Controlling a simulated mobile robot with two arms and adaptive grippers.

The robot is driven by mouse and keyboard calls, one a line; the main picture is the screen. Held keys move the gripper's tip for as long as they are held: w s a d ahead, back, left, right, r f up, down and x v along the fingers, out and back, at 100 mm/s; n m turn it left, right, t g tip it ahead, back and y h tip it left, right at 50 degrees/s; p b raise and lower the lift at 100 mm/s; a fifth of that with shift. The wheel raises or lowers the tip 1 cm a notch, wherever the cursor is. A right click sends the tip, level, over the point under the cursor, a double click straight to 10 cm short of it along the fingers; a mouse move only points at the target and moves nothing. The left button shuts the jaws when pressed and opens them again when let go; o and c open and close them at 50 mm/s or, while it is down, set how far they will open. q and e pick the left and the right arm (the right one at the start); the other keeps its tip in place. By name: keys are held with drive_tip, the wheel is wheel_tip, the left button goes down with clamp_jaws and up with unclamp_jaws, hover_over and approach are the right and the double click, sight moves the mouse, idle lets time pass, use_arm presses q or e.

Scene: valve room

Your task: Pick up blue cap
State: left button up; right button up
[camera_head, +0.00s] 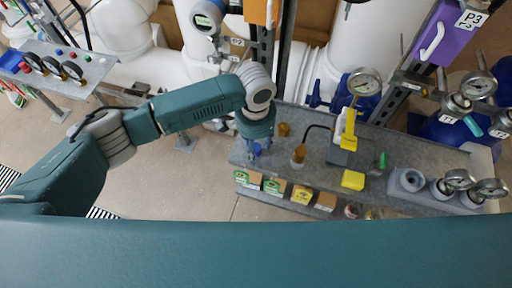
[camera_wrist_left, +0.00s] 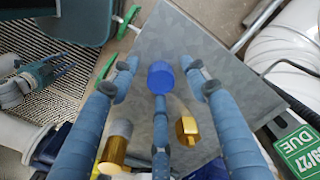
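The blue cap (camera_wrist_left: 161,77) is a small round cap on the grey bench top. In the head view it shows only as a bit of blue (camera_head: 270,144) at the bench's left end, partly hidden by my left gripper (camera_head: 254,152). In the left wrist view my left gripper (camera_wrist_left: 162,88) has its fingers spread, with the cap between the left and right fingertips. The third finger comes up from below, close to the cap. I see no finger clearly pressed on it. A teal and grey part of mine at the wrist view's left edge may be the right gripper.
Brass fittings (camera_wrist_left: 187,128) stand close to the fingers. The grey bench (camera_head: 340,190) also carries a yellow block (camera_head: 353,180), a green-tipped item (camera_head: 382,161) and pressure gauges (camera_head: 457,180). Pipes stand behind. Another bench (camera_head: 60,70) is at far left. Floor between is clear.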

use_arm(q)
drive_tip(key=c, duration=0.6)
drive_tip(key=shift+c, duration=0.2)
drive_tip(key=shift+r, duration=0.1)
wheel_tip(320, 180, up, 20)
drive_tip(key=b, duration=0.3)
drive_tip(key=shift+o, duration=1.4)
drive_tip(key=c, duration=0.4)
